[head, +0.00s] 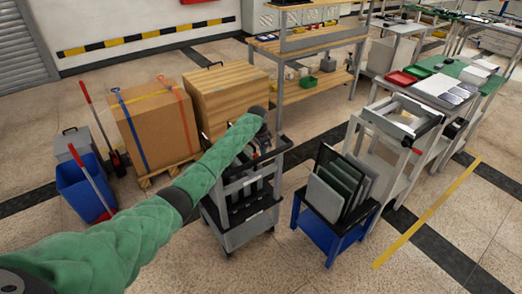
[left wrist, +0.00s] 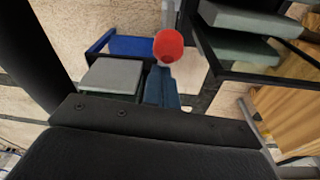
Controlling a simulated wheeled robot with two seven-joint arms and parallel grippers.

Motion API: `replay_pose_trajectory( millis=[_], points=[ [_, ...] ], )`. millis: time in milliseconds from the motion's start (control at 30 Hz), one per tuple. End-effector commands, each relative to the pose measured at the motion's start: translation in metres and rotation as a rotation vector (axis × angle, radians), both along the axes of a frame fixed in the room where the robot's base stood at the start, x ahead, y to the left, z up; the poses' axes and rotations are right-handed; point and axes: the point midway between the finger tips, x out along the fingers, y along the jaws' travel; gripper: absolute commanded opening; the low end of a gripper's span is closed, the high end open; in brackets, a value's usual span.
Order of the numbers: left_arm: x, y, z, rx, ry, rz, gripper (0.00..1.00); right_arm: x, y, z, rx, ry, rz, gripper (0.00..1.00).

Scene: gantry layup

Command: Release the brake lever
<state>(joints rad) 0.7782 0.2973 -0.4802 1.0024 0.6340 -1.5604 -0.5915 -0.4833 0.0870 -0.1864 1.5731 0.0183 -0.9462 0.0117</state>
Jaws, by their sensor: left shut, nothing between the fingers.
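A round red knob (left wrist: 168,46), which looks like the end of the brake lever, shows in the left wrist view. Its shaft is hidden. My left gripper (left wrist: 162,72) is shut and empty, with its fingertips just below the knob in the picture; I cannot tell if they touch it. In the head view my left arm reaches in from the lower left, and my left gripper (head: 261,148) is over the top of the dark grey shelf cart (head: 240,235). The arm's end and the cart's top clutter hide the knob there. My right gripper is in neither view.
A blue stand (head: 333,243) with upright panels is right of the cart. A wooden crate (head: 228,95) and a strapped cardboard box (head: 158,125) stand behind it. A workbench (head: 310,40) is farther back. A blue bin (head: 85,190) is at left. Floor at front is clear.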

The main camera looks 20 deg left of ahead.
Motion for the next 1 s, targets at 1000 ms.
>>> replay_pose_trajectory(
  millis=[1000],
  points=[
    [-0.020,0.017,0.009,-0.080,-0.102,-0.001,0.00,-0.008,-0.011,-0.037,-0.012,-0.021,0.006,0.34]
  ],
)
